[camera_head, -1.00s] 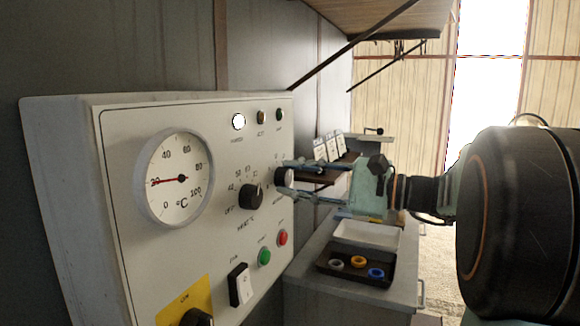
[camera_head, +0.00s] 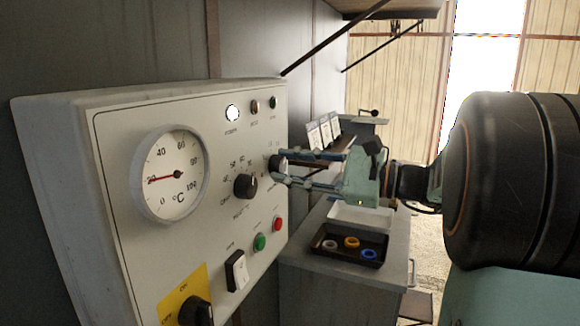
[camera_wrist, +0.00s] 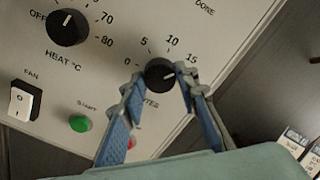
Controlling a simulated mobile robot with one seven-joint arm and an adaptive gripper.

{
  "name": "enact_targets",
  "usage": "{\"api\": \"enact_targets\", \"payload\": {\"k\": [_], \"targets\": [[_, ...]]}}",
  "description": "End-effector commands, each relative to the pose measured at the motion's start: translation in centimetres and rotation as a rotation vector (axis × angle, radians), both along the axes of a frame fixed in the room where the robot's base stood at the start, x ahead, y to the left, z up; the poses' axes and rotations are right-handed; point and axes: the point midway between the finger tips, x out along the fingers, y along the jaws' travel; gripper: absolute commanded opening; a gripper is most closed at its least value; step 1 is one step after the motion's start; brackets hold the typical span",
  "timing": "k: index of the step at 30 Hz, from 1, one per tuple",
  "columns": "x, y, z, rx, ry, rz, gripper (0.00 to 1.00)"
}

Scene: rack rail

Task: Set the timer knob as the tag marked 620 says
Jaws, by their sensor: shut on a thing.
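The timer knob (camera_wrist: 160,74) is black and round, with a pale pointer line and a scale of 0, 5, 10 and 15 around it. Its line points to the upper right, roughly toward 15. In the head view the knob (camera_head: 278,164) is at the panel's right edge. My gripper (camera_wrist: 158,84) is shut on it, one blue-padded finger on each side. The head view shows my gripper (camera_head: 281,167) reaching in from the right. Several white tags (camera_head: 323,131) stand on a dark shelf behind; their print, including any 620, is too small to read.
The panel (camera_head: 120,235) also carries the heat knob (camera_head: 246,186), a dial gauge (camera_head: 172,177), a fan switch (camera_head: 237,271), a green button (camera_head: 260,242) and a red one (camera_head: 278,224). A dark tray (camera_head: 322,251) with coloured rings lies below my gripper.

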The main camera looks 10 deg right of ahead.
Motion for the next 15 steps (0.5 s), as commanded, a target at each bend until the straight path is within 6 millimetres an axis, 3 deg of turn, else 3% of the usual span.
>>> {"api": "enact_targets", "payload": {"k": [6, 15], "targets": [[0.0, 0.0, -0.06, -0.001, 0.0, 0.001, 0.46], [-0.15, -0.26, -0.01, -0.001, 0.0, -0.001, 0.46]]}}
